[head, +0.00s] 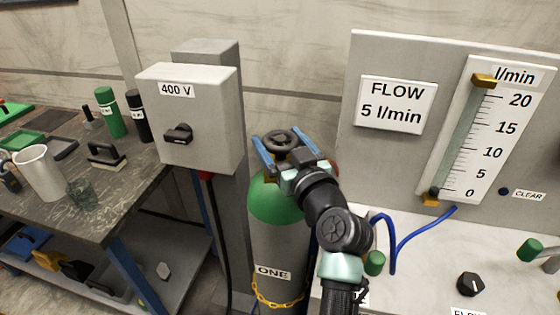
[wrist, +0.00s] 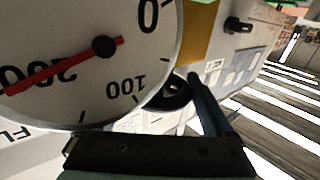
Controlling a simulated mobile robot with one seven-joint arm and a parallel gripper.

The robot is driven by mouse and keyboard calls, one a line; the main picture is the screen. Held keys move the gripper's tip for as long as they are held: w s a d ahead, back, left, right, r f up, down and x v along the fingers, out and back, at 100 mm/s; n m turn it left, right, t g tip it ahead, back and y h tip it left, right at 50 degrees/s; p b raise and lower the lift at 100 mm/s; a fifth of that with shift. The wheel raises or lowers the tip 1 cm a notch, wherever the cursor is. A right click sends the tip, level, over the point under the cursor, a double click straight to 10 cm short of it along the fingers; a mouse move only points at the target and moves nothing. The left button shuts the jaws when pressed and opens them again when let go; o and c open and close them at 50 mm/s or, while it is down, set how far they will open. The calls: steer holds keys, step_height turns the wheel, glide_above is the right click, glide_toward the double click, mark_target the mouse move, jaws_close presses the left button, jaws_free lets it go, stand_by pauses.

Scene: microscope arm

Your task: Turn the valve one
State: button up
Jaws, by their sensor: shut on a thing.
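Cylinder one (head: 278,235) is a grey gas bottle with a green shoulder and a label reading ONE. Its valve (head: 281,139) is a dark round handwheel on top. My gripper (head: 277,134) is shut on the valve, with one blue finger on each side of the wheel. In the wrist view, part of the dark wheel (wrist: 172,92) shows beside one blue finger (wrist: 207,108). A large round gauge (wrist: 105,85) with a red needle pointing lower left covers much of that view and hides the other finger.
A grey 400 V switch box (head: 189,117) stands close left of the cylinder. A panel on the right carries a FLOW 5 l/min sign (head: 396,104) and a flow tube (head: 458,130) with its dark float near 0. A cluttered workbench (head: 100,210) is at left. A yellow chain (head: 276,301) crosses the cylinder.

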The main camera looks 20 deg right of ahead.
steer(key=shift+f+n+y+b, duration=0.25)
steer(key=shift+n+y+b, duration=0.45)
steer(key=shift+y+b, duration=0.65)
steer(key=shift+r+n+g+y+b, duration=0.2)
steer(key=shift+n+g+y+b, duration=0.15)
steer(key=shift+b, duration=0.55)
steer(key=o, duration=1.1)
steer(key=b+v, duration=0.1)
steer(key=v, duration=1.2)
steer(key=shift+f, duration=0.1)
